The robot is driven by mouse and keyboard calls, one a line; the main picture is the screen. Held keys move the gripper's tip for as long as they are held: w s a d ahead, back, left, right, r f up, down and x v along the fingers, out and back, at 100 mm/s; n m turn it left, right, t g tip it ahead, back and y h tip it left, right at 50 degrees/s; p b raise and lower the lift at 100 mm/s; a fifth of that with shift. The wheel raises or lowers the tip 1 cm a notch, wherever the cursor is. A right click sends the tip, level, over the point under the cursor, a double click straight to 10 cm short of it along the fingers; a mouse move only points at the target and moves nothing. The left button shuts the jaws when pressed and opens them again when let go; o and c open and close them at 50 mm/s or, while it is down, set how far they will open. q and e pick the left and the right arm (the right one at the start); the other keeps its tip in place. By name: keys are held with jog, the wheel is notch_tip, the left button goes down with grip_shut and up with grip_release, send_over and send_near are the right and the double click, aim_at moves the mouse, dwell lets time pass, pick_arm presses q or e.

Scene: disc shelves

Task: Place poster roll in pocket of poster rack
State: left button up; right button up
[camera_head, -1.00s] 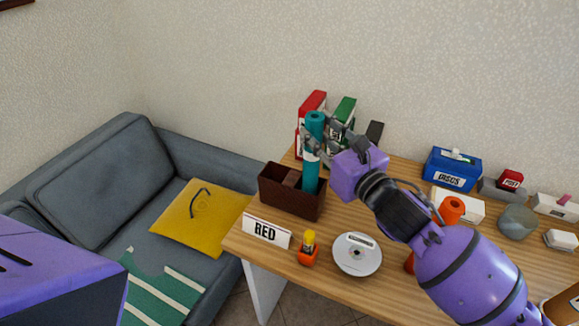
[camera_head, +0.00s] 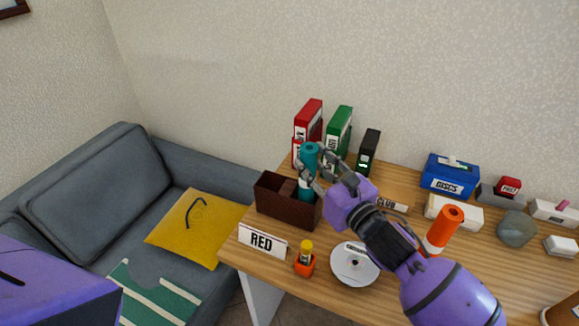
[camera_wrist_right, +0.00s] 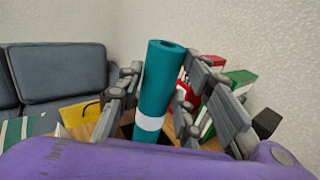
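The teal poster roll (camera_head: 309,187) has a white band, seen in the right wrist view (camera_wrist_right: 150,121). My right gripper (camera_head: 313,166) has its fingers on both sides of the roll and appears shut on it. The roll is near upright. Its lower end is down behind the front wall of the dark brown poster rack (camera_head: 285,208), toward the rack's right side. The rack wall hides the roll's bottom, so I cannot tell whether it touches the rack's floor. My left gripper is out of view; only a purple part of my left arm shows.
Red (camera_head: 309,118) and green (camera_head: 339,128) binders stand behind. The sofa (camera_head: 85,185) is left.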

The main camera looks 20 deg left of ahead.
jog(key=shift+o, duration=1.2)
jog(key=shift+r, duration=0.15)
jog(key=v, duration=1.2)
jog(key=shift+b, duration=0.3)
